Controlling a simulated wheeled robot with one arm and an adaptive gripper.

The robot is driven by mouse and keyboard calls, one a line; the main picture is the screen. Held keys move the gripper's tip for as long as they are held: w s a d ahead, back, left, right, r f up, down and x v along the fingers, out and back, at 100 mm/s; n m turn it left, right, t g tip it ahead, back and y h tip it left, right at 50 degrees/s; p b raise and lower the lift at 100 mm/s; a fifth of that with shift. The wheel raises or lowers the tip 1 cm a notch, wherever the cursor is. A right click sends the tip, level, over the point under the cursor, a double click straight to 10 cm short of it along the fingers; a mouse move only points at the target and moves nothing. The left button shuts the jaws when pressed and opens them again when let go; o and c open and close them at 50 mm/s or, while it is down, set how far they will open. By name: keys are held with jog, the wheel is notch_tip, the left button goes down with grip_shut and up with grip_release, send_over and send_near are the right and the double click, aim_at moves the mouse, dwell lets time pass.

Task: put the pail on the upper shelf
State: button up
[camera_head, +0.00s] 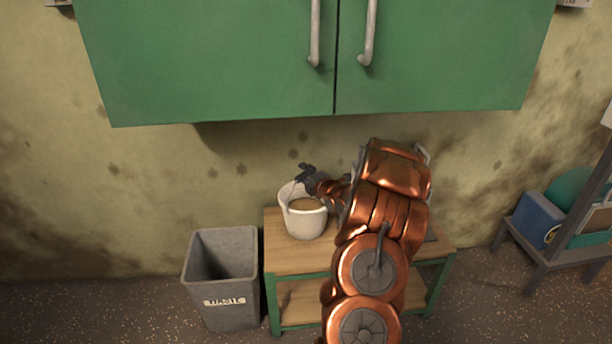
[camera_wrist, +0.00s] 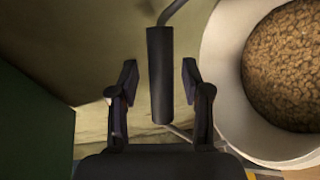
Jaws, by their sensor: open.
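The white pail (camera_head: 304,222) stands upright on the wooden top of a small green-legged bench (camera_head: 285,255). It holds brown granular stuff, and its rim and contents fill the right of the wrist view (camera_wrist: 226,75). A dark cylindrical handle grip (camera_wrist: 160,85) on a bent wire lies between my fingers. My gripper (camera_wrist: 159,78) is open, with a finger on each side of the grip and visible gaps. In the head view my gripper (camera_head: 308,178) is above the pail's rim, coming from the right. I cannot tell which surface is the upper shelf.
A green wall cabinet (camera_head: 215,65) with shut doors hangs above the bench. A grey waste bin (camera_head: 222,280) stands left of the bench. A rack (camera_head: 545,255) with a blue box (camera_head: 537,220) stands at the right. My arm hides the bench's right part.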

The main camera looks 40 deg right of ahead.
jog(key=v, duration=1.2)
jog(key=s+a+m+g+y, duration=0.15)
jog(key=a+m+g, duration=0.3)
jog(key=a, duration=0.45)
jog(key=s+a+m+g+h, duration=0.15)
jog(key=a+m+g, duration=0.3)
jog(key=a, duration=0.45)
jog(key=s+a+r+m+g+y, duration=0.2)
jog(key=s+a+m+g, duration=0.1)
jog(key=s+a, duration=0.9)
jog(key=s+a+r+m+g+y, duration=0.2)
jog(key=s+a+g, duration=0.4)
jog(key=s+a, duration=0.7)
jog(key=s+m, duration=0.1)
jog(key=s, duration=0.1)
jog(key=shift+s+r+m, duration=0.35)
jog(key=shift+s+m, duration=0.05)
jog(key=shift+a, duration=0.1)
jog(key=s+p+v, duration=0.3)
jog(key=p+v, duration=1)
jog(key=s+d+r+p+v, duration=0.1)
jog(key=s+p+v, duration=0.2)
jog(key=p+v, duration=0.9)
jog(key=shift+r+t+p, duration=0.35)
jog(key=shift+r+t, duration=0.05)
jog(key=shift+r, duration=0.3)
jog(key=shift+s, duration=0.1)
